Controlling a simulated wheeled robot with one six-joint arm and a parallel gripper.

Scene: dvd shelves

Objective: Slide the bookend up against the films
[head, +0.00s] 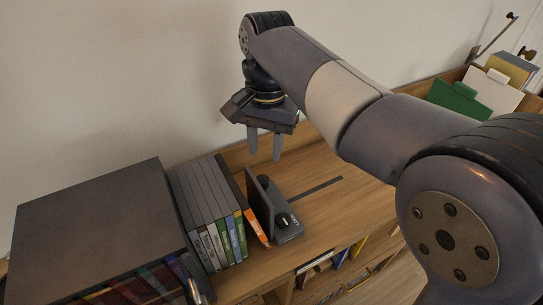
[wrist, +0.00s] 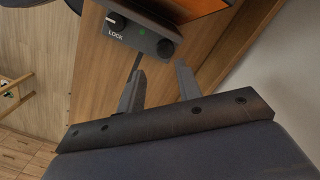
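The bookend (head: 261,207) is a dark upright plate on a flat base with a round knob. In the wrist view its base (wrist: 125,36) shows the word LOCK, a small green light and the knob. The films (head: 205,205) stand in a row of grey-topped cases to its left. An orange-spined film (head: 257,229) sits between that row and the bookend and looks tilted. My gripper (head: 264,155) is open and empty above the shelf, behind the bookend, apart from it. Its fingers also show in the wrist view (wrist: 159,88).
A large dark box (head: 95,215) stands left of the films. A dark strip (head: 316,188) runs along the wooden top, right of the bookend, where the surface is clear. The wall is close behind. Green and white folders (head: 459,101) stand at the far right. Shelves below hold more cases.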

